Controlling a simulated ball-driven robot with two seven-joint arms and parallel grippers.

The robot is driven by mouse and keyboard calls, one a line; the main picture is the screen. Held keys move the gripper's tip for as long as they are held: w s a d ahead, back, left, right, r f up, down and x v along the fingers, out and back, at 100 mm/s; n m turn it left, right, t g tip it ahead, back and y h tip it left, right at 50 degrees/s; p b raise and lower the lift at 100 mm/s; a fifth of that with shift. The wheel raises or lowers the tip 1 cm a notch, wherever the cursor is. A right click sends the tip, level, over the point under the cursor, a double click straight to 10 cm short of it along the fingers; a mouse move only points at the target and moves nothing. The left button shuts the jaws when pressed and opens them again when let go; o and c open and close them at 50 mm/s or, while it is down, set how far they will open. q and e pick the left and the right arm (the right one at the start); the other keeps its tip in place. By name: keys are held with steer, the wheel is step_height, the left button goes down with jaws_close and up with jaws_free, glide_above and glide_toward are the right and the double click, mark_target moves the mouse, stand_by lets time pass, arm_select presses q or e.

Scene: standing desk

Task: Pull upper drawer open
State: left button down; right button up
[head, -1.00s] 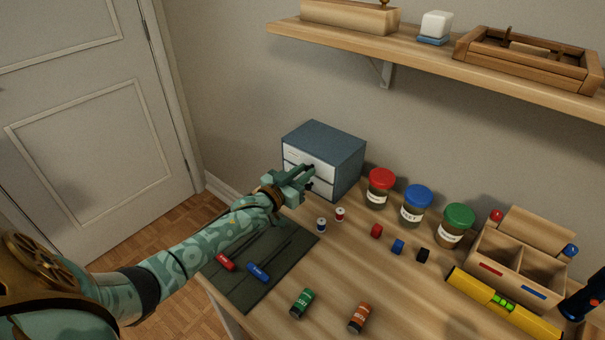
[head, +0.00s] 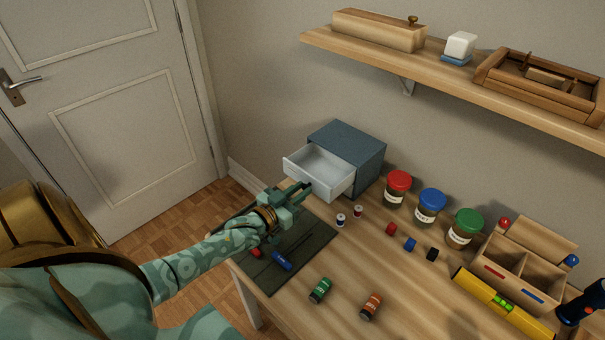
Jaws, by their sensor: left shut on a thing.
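The small blue-grey drawer cabinet (head: 345,142) stands at the back left of the desk. Its upper drawer (head: 318,172), white and open-topped, is pulled well out toward me and looks empty. My left gripper (head: 305,189) is at the drawer's front and shut on its handle, which the fingers mostly hide. The lower drawer is hidden beneath the open one. My right gripper is not in view.
A dark mat (head: 300,262) with red and blue-handled tools lies under my left arm. Two small spools stand right of the drawer. Jars with red (head: 398,181), blue and green lids stand along the wall. A shelf (head: 450,72) hangs above.

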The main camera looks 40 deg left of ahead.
arm_select(q)
steer(key=c, duration=1.3)
jaws_free()
steer(key=s+d+r+p, duration=0.2)
steer(key=s+r, duration=0.1)
steer(key=r, duration=0.1)
steer(key=s+d+r+p, duration=0.3)
steer(key=s+r, duration=0.1)
steer(key=s+d+r+p, duration=0.3)
steer(key=s+r, duration=0.1)
steer(key=r, duration=0.1)
steer(key=shift+d, duration=0.25)
steer(key=shift+s+f, duration=0.1)
